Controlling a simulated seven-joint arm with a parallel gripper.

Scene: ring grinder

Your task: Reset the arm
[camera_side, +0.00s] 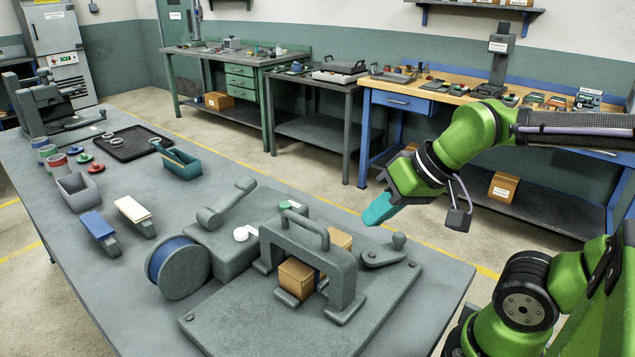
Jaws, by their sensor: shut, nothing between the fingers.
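My gripper (381,209) is on the right side of the view, at the end of my green arm. Its teal fingers are shut with nothing between them. It points down and to the left, in the air above the right part of the grey table (420,325). It appears apart from the fixture (318,250), a grey arch with a handle that stands below and left of it. A brown block (296,278) sits under the arch, and another tan block (338,239) shows behind it.
A grey crank part (385,252) sits on the plate below my gripper. A blue spool (178,267), a grey lever box (225,235), small bins (78,192) and a black tray (127,144) stand further left. Workbenches line the back wall.

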